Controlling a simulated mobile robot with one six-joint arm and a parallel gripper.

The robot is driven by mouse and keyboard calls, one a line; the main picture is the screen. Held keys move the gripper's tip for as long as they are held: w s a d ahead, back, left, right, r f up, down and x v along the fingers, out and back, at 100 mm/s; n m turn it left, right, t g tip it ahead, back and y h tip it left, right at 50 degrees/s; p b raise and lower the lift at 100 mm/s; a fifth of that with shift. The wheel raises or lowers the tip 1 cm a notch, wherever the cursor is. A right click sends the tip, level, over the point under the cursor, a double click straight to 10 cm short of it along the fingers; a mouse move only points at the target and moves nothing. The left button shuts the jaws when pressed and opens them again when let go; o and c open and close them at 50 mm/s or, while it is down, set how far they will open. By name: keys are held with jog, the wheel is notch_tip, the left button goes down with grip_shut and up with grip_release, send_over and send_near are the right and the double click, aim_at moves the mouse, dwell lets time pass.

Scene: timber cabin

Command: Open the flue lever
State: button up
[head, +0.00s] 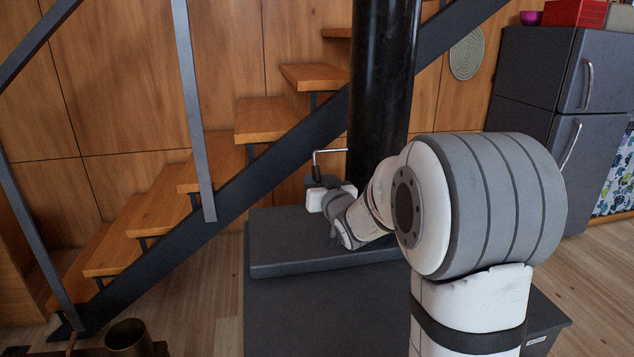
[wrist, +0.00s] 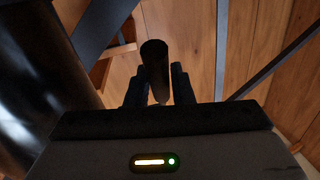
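The flue lever (head: 329,151) is a thin bright metal rod beside the black stove pipe. It runs left from the pipe, then bends down to a dark grip (head: 316,166). My gripper (head: 320,181) is at the lower end of that grip, left of the pipe. In the wrist view the dark cylindrical grip (wrist: 155,62) stands between the two fingers of my gripper (wrist: 158,82). I see no clear gap on either side of it near the fingertips. The fingers are small and dark in the head view.
The black pipe (head: 382,85) rises from the dark stove (head: 300,238). An open wooden stair (head: 262,119) with dark metal stringers and rails climbs behind. A dark fridge (head: 535,90) stands at the right. A brass pot (head: 128,337) is at bottom left.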

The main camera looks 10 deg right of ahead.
grip_shut()
jog(key=shift+f+b, duration=0.15)
jog(key=shift+b, duration=0.2)
jog(key=b, duration=0.1)
jog(key=f+t+b, duration=0.1)
jog(key=b, duration=0.1)
jog(key=shift+w, duration=0.25)
jog(key=w+t+b, duration=0.1)
jog(key=b, duration=0.4)
jog(key=w+n+t+y+b, duration=0.1)
jog(key=t+b, duration=0.1)
jog(key=b, duration=0.4)
jog(key=w+t+b, duration=0.1)
jog(key=b, duration=0.4)
jog(key=shift+r+n+t+b, duration=0.1)
jog(key=shift+n+t+b, duration=0.2)
jog(key=shift+t, duration=0.1)
jog(key=shift+r+y, duration=0.25)
jog(key=shift+y, duration=0.15)
jog(key=shift+o, duration=2.3)
grip_release()
jog(key=shift+w+f, duration=0.15)
jog(key=shift+f, duration=0.05)
